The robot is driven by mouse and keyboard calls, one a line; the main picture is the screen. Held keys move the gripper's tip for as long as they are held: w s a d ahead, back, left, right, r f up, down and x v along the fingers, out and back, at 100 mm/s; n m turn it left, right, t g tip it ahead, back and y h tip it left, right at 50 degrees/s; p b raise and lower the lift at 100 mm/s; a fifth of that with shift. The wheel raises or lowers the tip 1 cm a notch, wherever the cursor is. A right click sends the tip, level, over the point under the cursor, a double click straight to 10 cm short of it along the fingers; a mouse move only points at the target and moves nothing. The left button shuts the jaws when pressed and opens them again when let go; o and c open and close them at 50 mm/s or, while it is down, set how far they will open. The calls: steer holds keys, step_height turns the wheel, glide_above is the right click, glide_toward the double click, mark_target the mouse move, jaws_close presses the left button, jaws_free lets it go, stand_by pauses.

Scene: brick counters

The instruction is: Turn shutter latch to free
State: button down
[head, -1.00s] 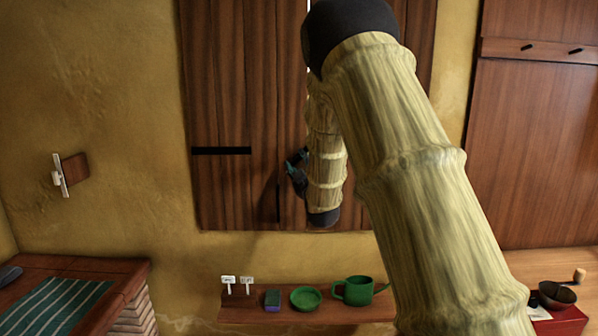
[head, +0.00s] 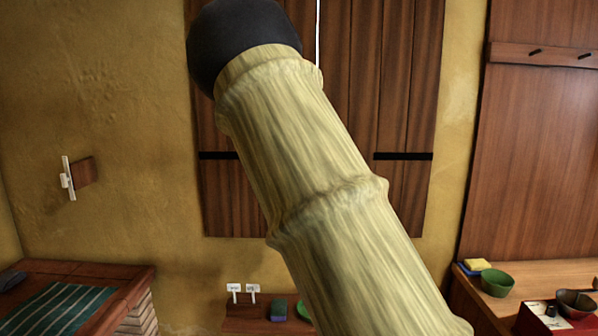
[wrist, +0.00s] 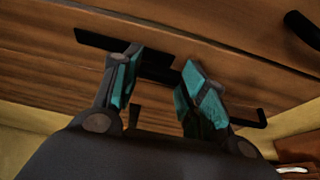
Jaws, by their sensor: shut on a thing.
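The wooden shutters (head: 410,95) hang on the ochre wall in the head view, with a thin bright gap between them. Black strips cross them at left (head: 218,155) and right (head: 403,156). My arm covers their middle, so the latch and my gripper are hidden there. In the wrist view, my gripper (wrist: 162,62) has its teal-padded fingers on either side of the dark latch (wrist: 157,68) and is shut on it, close to the shutter boards (wrist: 225,40). The latch's full shape and angle are unclear. A black strip runs behind the fingers.
A low shelf (head: 262,325) below the shutters holds a blue-grey block (head: 278,309) and a partly hidden green dish (head: 305,310). A right counter (head: 540,275) carries a green bowl (head: 496,282) and a dark bowl (head: 576,303). A brick-sided counter (head: 80,270) stands at left.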

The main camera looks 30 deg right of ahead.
steer(key=shift+n, duration=0.3)
steer(key=c, duration=0.8)
jaws_free()
steer(key=v, duration=1.2)
